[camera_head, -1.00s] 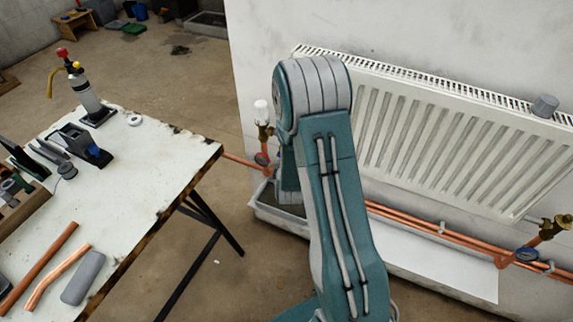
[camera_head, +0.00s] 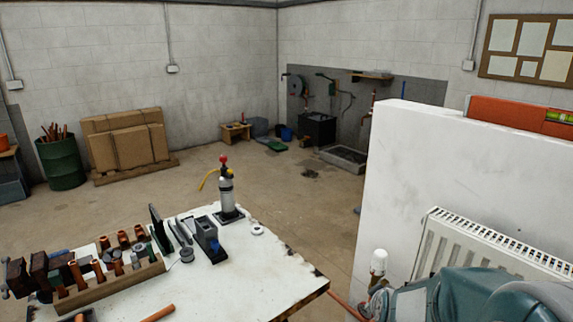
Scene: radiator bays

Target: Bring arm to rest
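My arm (camera_head: 500,295) shows only in part, as teal and grey links at the bottom right in front of the radiator. My gripper is out of the picture, so its fingers and anything in them are hidden. The white radiator (camera_head: 490,245) hangs on the near side of a pale partition wall (camera_head: 440,165). A white-capped valve (camera_head: 378,264) stands at the radiator's left end, beside my arm.
A white-topped workbench (camera_head: 250,270) at the lower left holds a wooden rack (camera_head: 110,287) of copper fittings and a pump bottle (camera_head: 227,195). Open floor (camera_head: 290,190) lies beyond. Cardboard boxes (camera_head: 125,145), a green drum (camera_head: 60,162) and an orange level (camera_head: 520,112) also show.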

